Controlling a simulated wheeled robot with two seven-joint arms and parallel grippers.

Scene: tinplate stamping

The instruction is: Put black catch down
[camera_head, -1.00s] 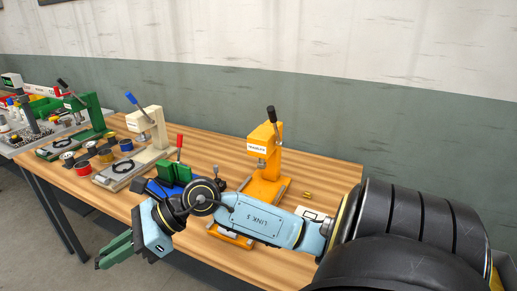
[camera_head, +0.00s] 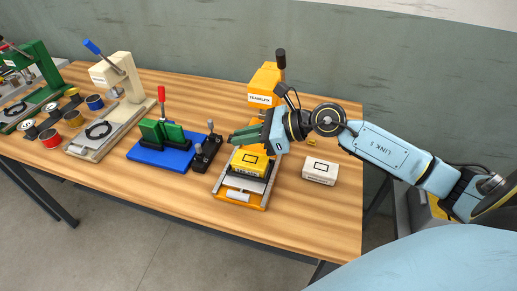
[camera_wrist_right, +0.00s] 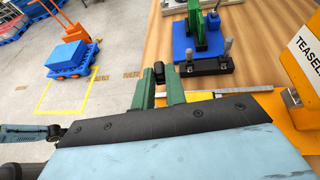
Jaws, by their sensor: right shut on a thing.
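My right gripper (camera_head: 236,137) has green fingers. It is above the orange press's base in the head view and points left. In the wrist view, the gripper (camera_wrist_right: 160,80) is shut on a small dark piece, the black catch (camera_wrist_right: 158,72), at the fingertips. I cannot make out the catch separately in the head view. A black block with two grey-topped posts (camera_head: 204,158) stands beside the blue-based green fixture (camera_head: 165,155), just left of the gripper. It also shows in the wrist view (camera_wrist_right: 206,66). My left gripper is not in view.
The orange press (camera_head: 265,88) rises behind the gripper, with a yellow box (camera_head: 250,162) on its base. A white box (camera_head: 320,172) lies to the right. A cream press (camera_head: 120,75) and coloured tins stand left. The front right of the wooden table (camera_head: 310,220) is clear.

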